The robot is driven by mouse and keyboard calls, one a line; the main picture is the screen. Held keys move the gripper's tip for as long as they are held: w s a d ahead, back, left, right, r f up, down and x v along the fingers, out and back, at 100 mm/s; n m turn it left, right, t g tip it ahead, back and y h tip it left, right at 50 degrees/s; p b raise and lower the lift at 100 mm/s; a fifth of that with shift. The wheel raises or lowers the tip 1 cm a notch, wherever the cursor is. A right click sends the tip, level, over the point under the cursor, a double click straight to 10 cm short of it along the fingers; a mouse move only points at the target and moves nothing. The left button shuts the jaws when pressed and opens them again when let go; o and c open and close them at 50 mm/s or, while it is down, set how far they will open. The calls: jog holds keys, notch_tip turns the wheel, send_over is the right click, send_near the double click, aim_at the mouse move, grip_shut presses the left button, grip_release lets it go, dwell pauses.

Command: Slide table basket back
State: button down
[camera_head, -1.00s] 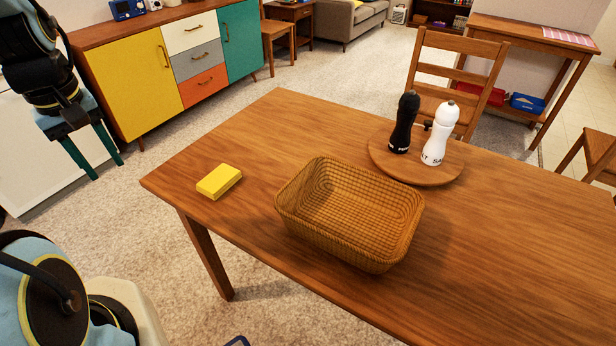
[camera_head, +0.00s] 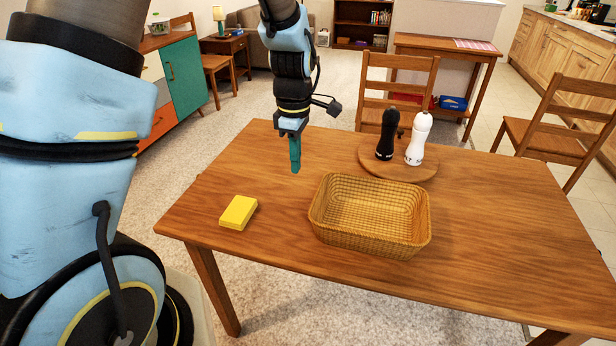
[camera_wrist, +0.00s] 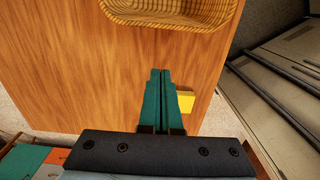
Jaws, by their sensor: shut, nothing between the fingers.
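The woven basket (camera_head: 372,243) sits upright and empty on the wooden table (camera_head: 480,270), near its front edge. It also shows at the top of the wrist view (camera_wrist: 170,22). My gripper (camera_head: 295,170) points down above the table, to the left of the basket and behind the yellow block. Its green fingers are together and empty, apart from the basket. In the wrist view the fingertips (camera_wrist: 160,72) point toward the basket, with bare table between.
A yellow block (camera_head: 238,212) lies left of the basket. A round wooden board (camera_head: 398,171) behind the basket carries a black pepper mill (camera_head: 387,135) and a white salt mill (camera_head: 418,140). Chairs stand behind and right of the table. The table's right side is clear.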

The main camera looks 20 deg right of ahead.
notch_tip(320, 180, down, 9)
jog(key=shift+a+p, duration=0.1)
jog(key=shift+p, duration=0.95)
jog(key=shift+s+d+r+p, duration=0.15)
jog(key=shift+s+d+p, duration=0.5)
jog(key=shift+s+d, duration=0.6)
jog(key=shift+d, duration=0.3)
jog(key=shift+d, duration=0.1)
